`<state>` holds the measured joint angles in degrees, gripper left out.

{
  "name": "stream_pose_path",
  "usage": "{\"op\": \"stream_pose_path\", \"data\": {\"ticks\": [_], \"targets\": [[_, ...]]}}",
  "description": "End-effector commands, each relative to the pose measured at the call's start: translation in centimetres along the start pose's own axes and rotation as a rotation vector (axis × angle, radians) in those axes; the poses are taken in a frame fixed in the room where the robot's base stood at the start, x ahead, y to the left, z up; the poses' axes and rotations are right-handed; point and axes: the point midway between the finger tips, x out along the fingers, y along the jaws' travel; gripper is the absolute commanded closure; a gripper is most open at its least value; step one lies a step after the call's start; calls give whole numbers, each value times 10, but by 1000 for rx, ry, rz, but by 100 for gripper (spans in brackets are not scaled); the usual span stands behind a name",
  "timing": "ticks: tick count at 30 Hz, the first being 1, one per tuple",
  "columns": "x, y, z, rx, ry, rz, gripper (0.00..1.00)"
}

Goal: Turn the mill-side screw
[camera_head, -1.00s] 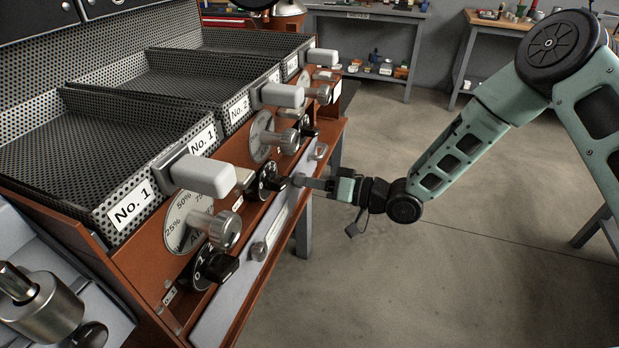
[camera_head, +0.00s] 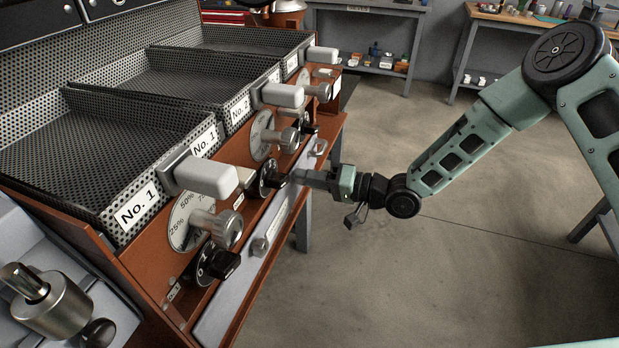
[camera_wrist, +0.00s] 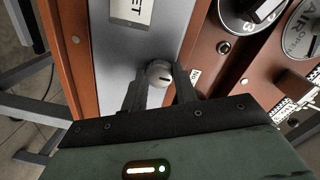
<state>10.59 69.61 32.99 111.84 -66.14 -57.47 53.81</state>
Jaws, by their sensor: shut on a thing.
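A round silver screw (camera_wrist: 159,73) with a dark slot in its head sits on the grey strip (camera_wrist: 171,30) of the orange-brown panel, in the wrist view. My gripper (camera_wrist: 160,88) has one finger on each side of the screw and is shut on it. In the head view my gripper (camera_head: 297,176) reaches the panel front from the right, beside a black dial. The fingers hide the held screw there. Another silver screw (camera_head: 260,248) stands clear nearer the camera on the same strip, and a silver knob (camera_head: 320,149) shows farther along.
Black dials (camera_head: 205,262), grey valve knobs (camera_head: 224,228) and pale box handles (camera_head: 207,179) stick out above the strip. Perforated trays (camera_head: 110,150) sit behind them. The floor (camera_head: 430,280) right of the bench is open. Far workbenches (camera_head: 367,45) stand at the back.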

Motion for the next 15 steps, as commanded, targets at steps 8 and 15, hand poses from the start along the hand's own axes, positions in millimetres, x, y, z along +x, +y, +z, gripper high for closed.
{"op": "stream_pose_path", "data": {"ticks": [8, 15], "targets": [[-1, 1, 0, 2, 0, 3, 55], [0, 1, 0, 0, 0, 1, 50]]}}
